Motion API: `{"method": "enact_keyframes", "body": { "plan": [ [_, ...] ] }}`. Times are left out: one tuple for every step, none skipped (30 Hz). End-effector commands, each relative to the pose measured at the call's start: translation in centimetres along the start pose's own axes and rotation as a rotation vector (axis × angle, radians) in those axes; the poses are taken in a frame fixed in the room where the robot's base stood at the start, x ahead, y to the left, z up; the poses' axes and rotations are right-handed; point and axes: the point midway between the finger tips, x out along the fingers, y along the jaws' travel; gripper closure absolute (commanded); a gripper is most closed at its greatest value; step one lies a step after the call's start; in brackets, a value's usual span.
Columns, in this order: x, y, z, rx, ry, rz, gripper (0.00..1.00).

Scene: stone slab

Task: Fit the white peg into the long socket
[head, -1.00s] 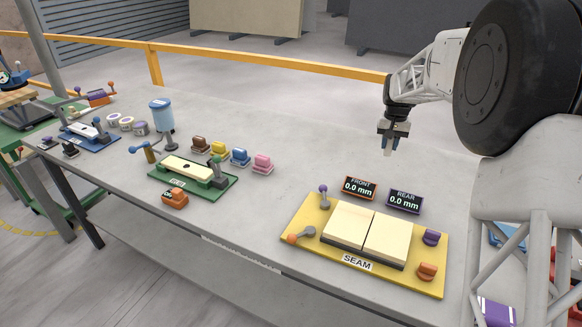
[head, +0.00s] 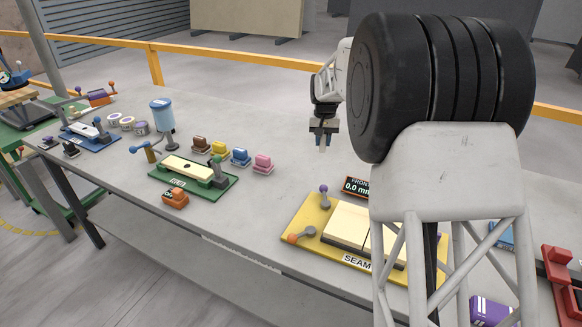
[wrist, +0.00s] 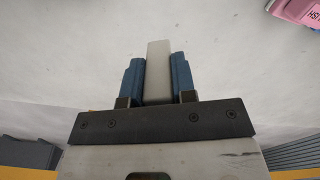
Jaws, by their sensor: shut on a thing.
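My gripper (head: 322,128) hangs above the grey slab, right of the pink block and behind the yellow SEAM board. In the wrist view my gripper (wrist: 157,60) has its blue pads closed on a pale, straight-sided bar, the white peg (wrist: 158,75). The peg's lower end (head: 322,145) shows below the jaws in the head view, pointing down and clear of the fixtures. I cannot make out for certain which thing is the long socket. A cream bar with a small dark hole (head: 187,166) lies in a green fixture (head: 160,178) left of my gripper.
Brown, yellow, blue and pink blocks (head: 263,163) stand in a row behind and right of the green fixture. An orange block (head: 175,198) sits in front of it. The yellow board (head: 302,222) is partly hidden by my arm. A blue-topped canister (head: 161,115) stands behind the fixture.

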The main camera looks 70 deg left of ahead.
Motion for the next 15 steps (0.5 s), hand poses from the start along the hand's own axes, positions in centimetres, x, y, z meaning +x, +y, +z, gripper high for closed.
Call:
{"method": "enact_keyframes", "body": {
  "plan": [
    [0.0, 0.0, 0.0, 0.0, 0.0, 0.0, 0.98],
    [0.0, 0.0, 0.0, 0.0, 0.0, 0.0, 0.98],
    [0.0, 0.0, 0.0, 0.0, 0.0, 0.0, 0.98],
    [0.0, 0.0, 0.0, 0.0, 0.0, 0.0, 0.98],
    [0.0, 0.0, 0.0, 0.0, 0.0, 0.0, 0.98],
    [0.1, 0.0, 0.0, 0.0, 0.0, 0.0, 0.98],
    [0.2, 0.1, 0.0, 0.0, -0.001, 0.0, 0.98],
    [0.3, 0.1, 0.0, 0.0, -0.001, 0.0, 0.98],
    [0.6, 0.1, 0.0, 0.0, -0.001, 0.0, 0.98],
    [0.8, 0.1, 0.0, 0.0, -0.002, 0.0, 0.98],
    [1.2, 0.1, 0.0, 0.0, -0.002, 0.0, 0.98],
    [1.6, 0.1, 0.0, 0.0, -0.002, 0.0, 0.98],
    [2.1, 0.1, 0.0, 0.0, -0.002, 0.0, 0.98],
    [2.5, 0.1, 0.0, 0.0, -0.003, 0.0, 0.98],
    [3.0, 0.1, 0.1, 0.0, -0.003, 0.0, 0.98]
  ]
}}
